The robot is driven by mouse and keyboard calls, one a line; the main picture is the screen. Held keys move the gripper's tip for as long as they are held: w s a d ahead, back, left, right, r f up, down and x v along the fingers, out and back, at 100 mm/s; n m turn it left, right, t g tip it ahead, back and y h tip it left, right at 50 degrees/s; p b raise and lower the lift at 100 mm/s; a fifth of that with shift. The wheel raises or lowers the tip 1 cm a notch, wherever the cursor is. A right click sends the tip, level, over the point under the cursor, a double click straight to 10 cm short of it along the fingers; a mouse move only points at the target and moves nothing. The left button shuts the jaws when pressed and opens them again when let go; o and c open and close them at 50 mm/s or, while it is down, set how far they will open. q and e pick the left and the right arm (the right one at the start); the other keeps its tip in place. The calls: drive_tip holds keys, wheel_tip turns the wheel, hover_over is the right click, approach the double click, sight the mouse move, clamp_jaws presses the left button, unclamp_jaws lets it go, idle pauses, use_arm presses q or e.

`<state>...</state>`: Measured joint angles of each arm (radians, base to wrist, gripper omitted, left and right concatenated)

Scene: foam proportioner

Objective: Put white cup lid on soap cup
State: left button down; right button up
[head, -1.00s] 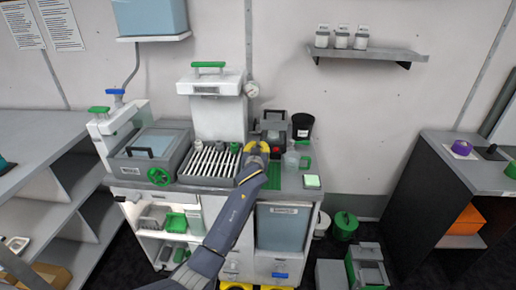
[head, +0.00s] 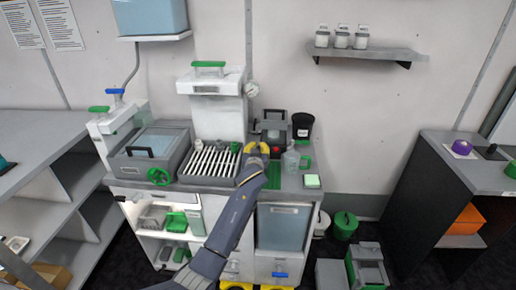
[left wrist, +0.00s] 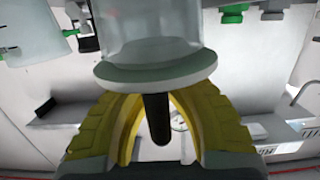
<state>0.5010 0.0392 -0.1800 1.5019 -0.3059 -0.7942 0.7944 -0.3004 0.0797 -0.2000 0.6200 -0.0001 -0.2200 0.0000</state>
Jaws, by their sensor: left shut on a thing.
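My left gripper (head: 256,149), with yellow fingers, is over the right side of the workbench top. In the left wrist view its fingers (left wrist: 155,105) curve in behind a pale white round lid (left wrist: 155,72) and are shut on it. A clear cup-like body (left wrist: 155,30) lines up directly with the lid; I cannot tell whether they are seated together or only close. In the head view my gripper and forearm hide the lid and the clear body. My right gripper is not in view.
A clear jug with a green handle (head: 292,160) stands just right of my gripper. A black cup (head: 302,126) is behind it. A roller tray (head: 210,162) lies to the left. Several white containers (head: 341,40) stand on a wall shelf (head: 368,54).

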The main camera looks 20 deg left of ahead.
use_arm(q)
drive_tip(key=shift+f, duration=0.25)
drive_tip(key=c, duration=1.8)
unclamp_jaws()
drive_tip(key=shift+v, duration=5.45)
drive_tip(key=shift+d, duration=0.1)
